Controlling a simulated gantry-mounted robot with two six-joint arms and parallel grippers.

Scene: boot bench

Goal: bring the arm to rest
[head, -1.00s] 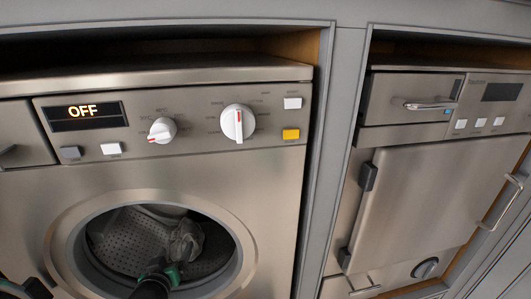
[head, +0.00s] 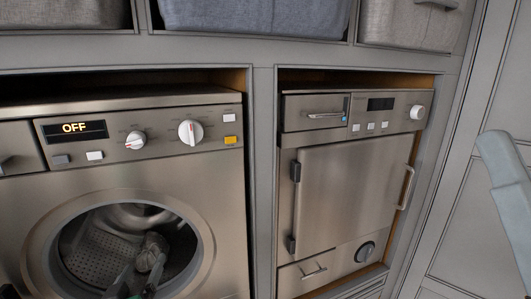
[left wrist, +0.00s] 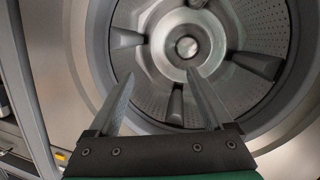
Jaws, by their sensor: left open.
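My left gripper (head: 152,262) is at the round door opening of the washing machine (head: 110,183), low in the head view. In the left wrist view its two fingers (left wrist: 160,85) are spread apart with nothing between them, and the perforated steel drum (left wrist: 262,22) lies straight ahead. The drum looks empty there. The machine's display (head: 74,129) reads OFF. My right gripper does not show in either view.
A second steel appliance (head: 350,190) with its door shut stands to the right, behind a grey divider (head: 262,180). Grey and blue fabric bins (head: 255,15) sit on the shelf above. A pale blue-grey upright part (head: 508,180) shows at the right edge.

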